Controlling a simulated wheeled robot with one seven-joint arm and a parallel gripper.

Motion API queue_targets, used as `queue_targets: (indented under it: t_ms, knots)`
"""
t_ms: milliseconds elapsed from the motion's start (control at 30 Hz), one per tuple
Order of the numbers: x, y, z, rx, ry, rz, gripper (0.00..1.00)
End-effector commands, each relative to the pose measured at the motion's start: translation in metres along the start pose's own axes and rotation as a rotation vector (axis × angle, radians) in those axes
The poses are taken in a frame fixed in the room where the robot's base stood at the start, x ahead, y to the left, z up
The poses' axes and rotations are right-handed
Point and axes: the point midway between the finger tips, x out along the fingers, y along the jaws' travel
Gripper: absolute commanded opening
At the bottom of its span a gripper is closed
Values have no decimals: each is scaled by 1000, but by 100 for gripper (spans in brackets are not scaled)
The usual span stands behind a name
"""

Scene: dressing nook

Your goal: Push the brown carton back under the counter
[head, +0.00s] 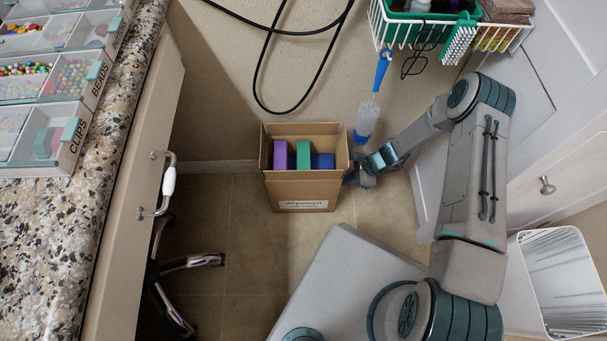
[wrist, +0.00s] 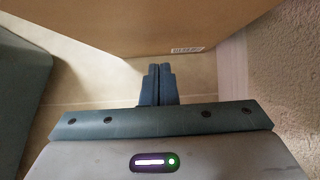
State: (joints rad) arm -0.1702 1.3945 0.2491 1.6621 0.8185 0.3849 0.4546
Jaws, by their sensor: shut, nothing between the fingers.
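The brown carton (head: 300,192) stands upright and open-topped on the tiled floor, in the middle of the head view. It holds a purple, a green and a blue item. My gripper (head: 352,181) is low at the carton's right side, fingers pointing at it. In the wrist view the shut, empty fingers (wrist: 158,72) point at the carton's side (wrist: 150,25), very close to it; I cannot tell whether they touch. The speckled counter (head: 50,230) is on the left, its front panel facing the carton across a strip of floor.
Chair legs (head: 190,262) show at the counter's foot, lower left. A black cable (head: 265,70) hangs above the carton. A blue-handled brush (head: 372,95) hangs from a white wire basket (head: 400,35). A white bin (head: 565,280) and drawers (head: 560,185) stand at right.

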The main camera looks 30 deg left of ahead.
Motion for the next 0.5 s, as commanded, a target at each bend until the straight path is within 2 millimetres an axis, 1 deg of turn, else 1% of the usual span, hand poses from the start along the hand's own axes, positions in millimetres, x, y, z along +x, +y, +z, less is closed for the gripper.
queue_targets:
  t_ms: [500]
  knots:
    - [54,0,-34,-2,2,0,0]
